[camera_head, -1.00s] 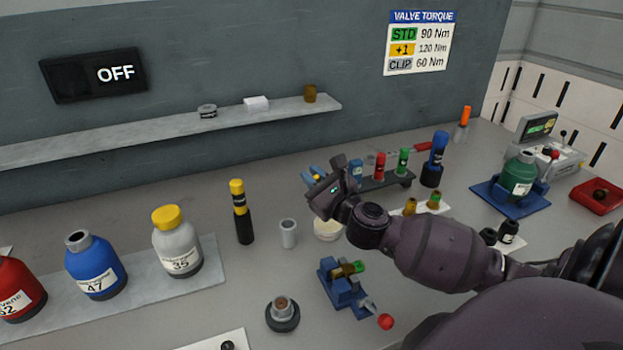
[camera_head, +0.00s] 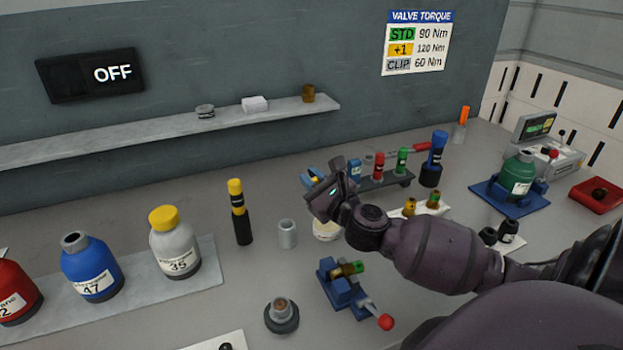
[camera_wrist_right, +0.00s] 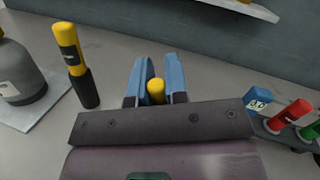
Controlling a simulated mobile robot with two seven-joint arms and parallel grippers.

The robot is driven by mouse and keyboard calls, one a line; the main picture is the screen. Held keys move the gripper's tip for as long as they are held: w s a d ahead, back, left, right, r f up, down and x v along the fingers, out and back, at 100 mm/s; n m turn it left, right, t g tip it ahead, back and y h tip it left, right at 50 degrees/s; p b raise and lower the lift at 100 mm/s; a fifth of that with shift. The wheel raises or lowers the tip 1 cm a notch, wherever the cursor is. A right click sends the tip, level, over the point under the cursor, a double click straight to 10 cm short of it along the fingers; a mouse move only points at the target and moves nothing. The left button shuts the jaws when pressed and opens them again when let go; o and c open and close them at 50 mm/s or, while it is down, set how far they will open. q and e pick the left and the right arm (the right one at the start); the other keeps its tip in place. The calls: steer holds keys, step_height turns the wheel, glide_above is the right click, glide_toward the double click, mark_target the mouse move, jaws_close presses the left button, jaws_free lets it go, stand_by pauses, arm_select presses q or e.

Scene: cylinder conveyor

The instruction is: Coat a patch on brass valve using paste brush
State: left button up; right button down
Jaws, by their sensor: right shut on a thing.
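The brass valve (camera_head: 344,270) with a green end lies in a small blue vise (camera_head: 338,292) that has a red-knobbed lever, at the front middle of the bench. My right gripper (camera_head: 312,177) is above the bench, behind the vise, near a pale round pot (camera_head: 325,231) partly hidden by my wrist. In the right wrist view, its blue fingers (camera_wrist_right: 157,80) are shut on a yellow-ended handle (camera_wrist_right: 156,91), which I take to be the paste brush. The brush's lower part and tip are hidden. My left gripper is out of view.
A black-and-yellow tool (camera_head: 239,212) and a grey cup (camera_head: 287,234) stand left of the gripper. A rack (camera_head: 385,180) with coloured pieces is to the right. A round fixture (camera_head: 281,315) stands at the front. Bottles stand at the left, and a shelf (camera_head: 170,130) runs along the wall.

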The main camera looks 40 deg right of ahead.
steer(key=shift+f, duration=0.3)
steer(key=shift+f, duration=0.2)
stand_by(0.8)
step_height(320, 180, up, 7)
steer(key=p, duration=0.8)
stand_by(0.9)
stand_by(0.5)
